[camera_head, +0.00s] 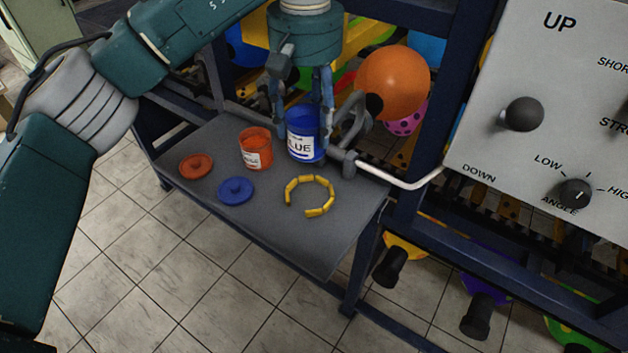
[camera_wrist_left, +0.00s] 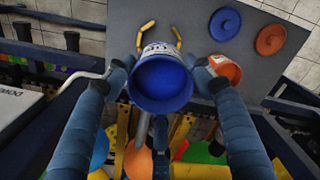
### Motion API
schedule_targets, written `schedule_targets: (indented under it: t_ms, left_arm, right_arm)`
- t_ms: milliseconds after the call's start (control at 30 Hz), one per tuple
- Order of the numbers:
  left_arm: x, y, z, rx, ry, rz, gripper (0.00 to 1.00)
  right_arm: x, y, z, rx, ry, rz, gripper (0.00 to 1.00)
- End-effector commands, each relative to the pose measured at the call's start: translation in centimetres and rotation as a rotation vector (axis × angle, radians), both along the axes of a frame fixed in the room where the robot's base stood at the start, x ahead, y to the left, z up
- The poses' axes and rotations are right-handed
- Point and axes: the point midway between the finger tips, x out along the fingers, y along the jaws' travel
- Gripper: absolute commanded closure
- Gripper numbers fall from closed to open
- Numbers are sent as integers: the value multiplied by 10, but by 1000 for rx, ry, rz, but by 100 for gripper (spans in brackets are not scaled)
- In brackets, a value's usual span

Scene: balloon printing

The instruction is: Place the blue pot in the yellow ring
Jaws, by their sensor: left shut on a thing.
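The blue pot (camera_head: 305,137) has a white label and stands upright at the back of the grey shelf in the head view. My left gripper (camera_head: 303,113) comes down from above and is shut on the pot, a finger on each side. In the left wrist view the open blue pot (camera_wrist_left: 162,80) sits between the fingertips (camera_wrist_left: 159,72). I cannot tell whether its base touches the shelf. The yellow ring (camera_head: 310,195) lies on the shelf in front of the pot, made of short segments with a gap. The ring (camera_wrist_left: 158,38) is partly hidden in the left wrist view.
An orange-red pot (camera_head: 256,148) stands just left of the blue pot. A red lid (camera_head: 196,166) and a blue lid (camera_head: 236,190) lie on the shelf (camera_head: 300,240). A metal crank handle (camera_head: 385,178) and control panel (camera_head: 550,110) are right. The shelf's front is clear.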

Motion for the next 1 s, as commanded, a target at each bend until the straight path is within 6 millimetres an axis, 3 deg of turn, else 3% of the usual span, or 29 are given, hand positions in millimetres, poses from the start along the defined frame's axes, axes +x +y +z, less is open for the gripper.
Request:
schedule_targets:
  t_ms: [167, 333, 533, 800, 1000]
  left_arm:
    - [-2, 0, -45, 0, 4, -2, 79]
    - [-1, 0, -81, -1, 1, -1, 79]
    - [0, 0, -98, -1, -2, -1, 79]
    - [-1, 0, -130, 0, 1, 0, 79]
    - [0, -1, -135, -2, -3, -1, 79]
  right_arm:
    - [-2, -1, 15, -2, 7, 2, 23]
    - [-24, -10, 24, -14, 38, 5, 23]
    - [-37, -18, 26, -23, 57, 5, 23]
    - [-19, -16, 39, -20, 30, 3, 23]
    - [-15, -14, 39, -17, 23, 1, 23]
